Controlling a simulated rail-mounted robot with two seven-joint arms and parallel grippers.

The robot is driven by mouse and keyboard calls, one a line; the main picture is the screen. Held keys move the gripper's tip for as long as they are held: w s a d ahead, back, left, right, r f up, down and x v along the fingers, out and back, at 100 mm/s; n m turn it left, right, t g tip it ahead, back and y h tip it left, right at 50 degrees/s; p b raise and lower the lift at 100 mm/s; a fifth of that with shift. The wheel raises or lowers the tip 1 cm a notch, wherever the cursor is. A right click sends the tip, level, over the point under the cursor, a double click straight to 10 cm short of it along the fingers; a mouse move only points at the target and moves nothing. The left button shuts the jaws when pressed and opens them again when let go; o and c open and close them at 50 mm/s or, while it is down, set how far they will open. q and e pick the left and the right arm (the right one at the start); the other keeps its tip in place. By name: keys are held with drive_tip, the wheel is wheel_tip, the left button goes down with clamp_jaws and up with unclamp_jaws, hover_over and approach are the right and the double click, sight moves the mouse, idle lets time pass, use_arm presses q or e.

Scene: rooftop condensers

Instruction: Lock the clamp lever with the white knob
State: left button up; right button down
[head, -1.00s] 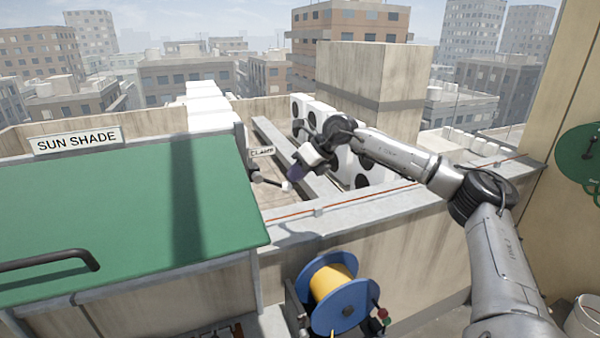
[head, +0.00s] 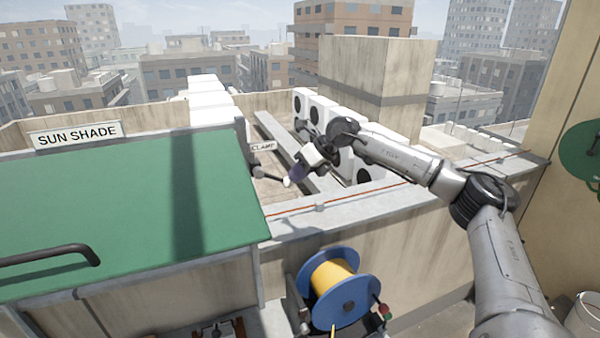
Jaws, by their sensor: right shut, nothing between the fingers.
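The clamp lever (head: 268,174) is a dark bar ending in a white knob (head: 286,182), beside the right edge of the green sun shade. A sign reading CLAMP (head: 263,146) stands just behind it. My right gripper (head: 295,174) reaches in from the right with its fingers pointing down and left. Its fingers are shut and empty, very close to the white knob; I cannot tell whether they touch it. The lever's pivot end is partly hidden by the shade's edge. My left gripper is not in view.
The green sun shade (head: 110,205) with a black handle (head: 50,255) fills the left. A blue reel with yellow cable (head: 340,285) stands below the parapet ledge (head: 350,207). White condensers (head: 322,112) stand behind my right arm. A white bucket (head: 585,318) is at lower right.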

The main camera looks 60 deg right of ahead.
idle(0.6)
drive_tip(key=a+b+v, duration=0.1)
drive_tip(key=b+v, duration=0.1)
drive_tip(key=v, duration=1.1)
drive_tip(key=shift+r, duration=0.65)
